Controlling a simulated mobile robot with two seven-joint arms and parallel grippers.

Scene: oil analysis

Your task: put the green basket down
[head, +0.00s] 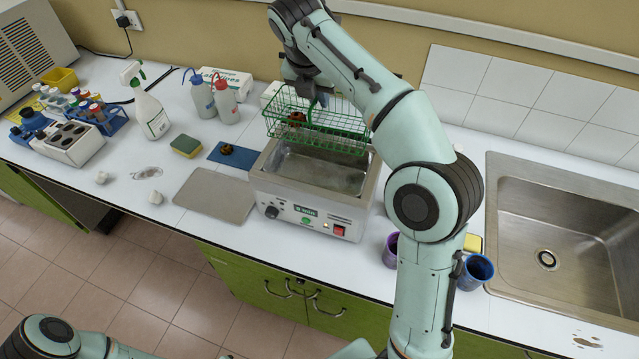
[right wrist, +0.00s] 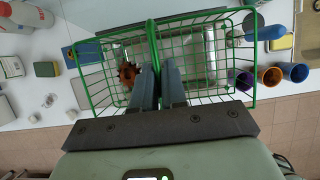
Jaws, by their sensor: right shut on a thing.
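The green basket (head: 335,134) is a wire basket held up over the back part of a steel bath (head: 300,200) on the counter. A brown, gear-like part (head: 297,118) lies in the basket at its left side; it also shows in the right wrist view (right wrist: 128,75). My right gripper (head: 314,98) is shut on the basket's green handle (right wrist: 152,50), between its two grey fingers. The basket hangs roughly level, and its bottom looks clear of the bath. My left gripper is not in view; only part of my arm shows at the lower left.
A blue mat (head: 236,156) with a dark part, a sponge (head: 187,146) and a grey plate (head: 215,194) lie left of the bath. Bottles stand behind. A purple cup (head: 391,250), a blue cup (head: 476,271) and the sink (head: 565,240) are to the right.

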